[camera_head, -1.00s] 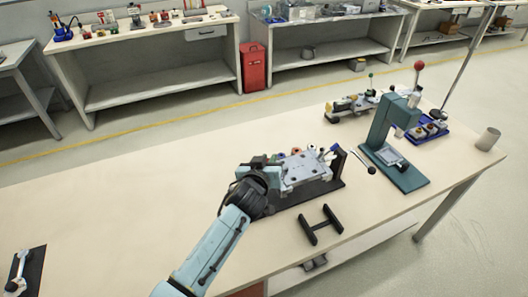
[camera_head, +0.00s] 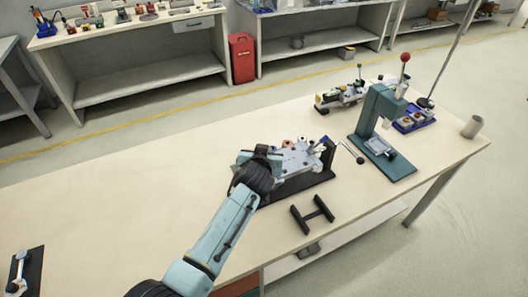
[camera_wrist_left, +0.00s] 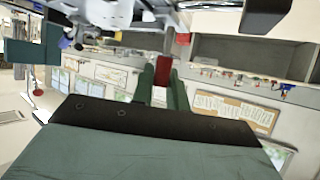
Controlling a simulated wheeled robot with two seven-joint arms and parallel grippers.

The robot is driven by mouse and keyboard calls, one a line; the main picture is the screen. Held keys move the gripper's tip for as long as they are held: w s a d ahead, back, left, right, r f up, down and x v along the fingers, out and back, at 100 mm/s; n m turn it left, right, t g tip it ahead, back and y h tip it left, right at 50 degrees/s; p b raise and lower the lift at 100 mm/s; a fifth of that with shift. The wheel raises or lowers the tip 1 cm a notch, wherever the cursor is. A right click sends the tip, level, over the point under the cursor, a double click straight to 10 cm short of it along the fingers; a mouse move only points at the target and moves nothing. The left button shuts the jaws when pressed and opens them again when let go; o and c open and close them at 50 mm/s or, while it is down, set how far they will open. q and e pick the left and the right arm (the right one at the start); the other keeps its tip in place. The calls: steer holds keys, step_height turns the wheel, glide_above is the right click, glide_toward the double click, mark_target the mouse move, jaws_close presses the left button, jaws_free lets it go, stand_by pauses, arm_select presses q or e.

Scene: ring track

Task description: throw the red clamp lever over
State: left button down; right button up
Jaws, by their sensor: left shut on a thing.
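The clamp fixture is a grey plate (camera_head: 298,158) with several small coloured parts, on a black base (camera_head: 318,180) at the middle of the bench. My left gripper (camera_head: 262,158) is at the left end of this fixture. In the left wrist view my left gripper (camera_wrist_left: 163,88) has its green fingers closed on a red piece, the red clamp lever (camera_wrist_left: 163,65). The lever is mostly hidden by the fingers, and the head view does not show it clearly. Part of the grey fixture (camera_wrist_left: 105,12) fills the top of the wrist view. My right gripper is not in view.
A teal press (camera_head: 372,125) with a red knob stands right of the fixture. A rod with a dark knob (camera_head: 349,151) stands between them. A black H-shaped stand (camera_head: 312,213) lies in front. The left half of the bench (camera_head: 110,190) is mostly clear.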

arm_select(q)
steer(key=c, duration=1.4)
jaws_free()
steer(key=shift+s+r, duration=0.2)
steer(key=shift+s, duration=0.2)
steer(key=p+v, duration=0.1)
steer(key=v, duration=1.1)
steer(key=shift+s+p, duration=0.25)
steer(key=shift+p, duration=0.05)
steer(key=shift+r, duration=0.1)
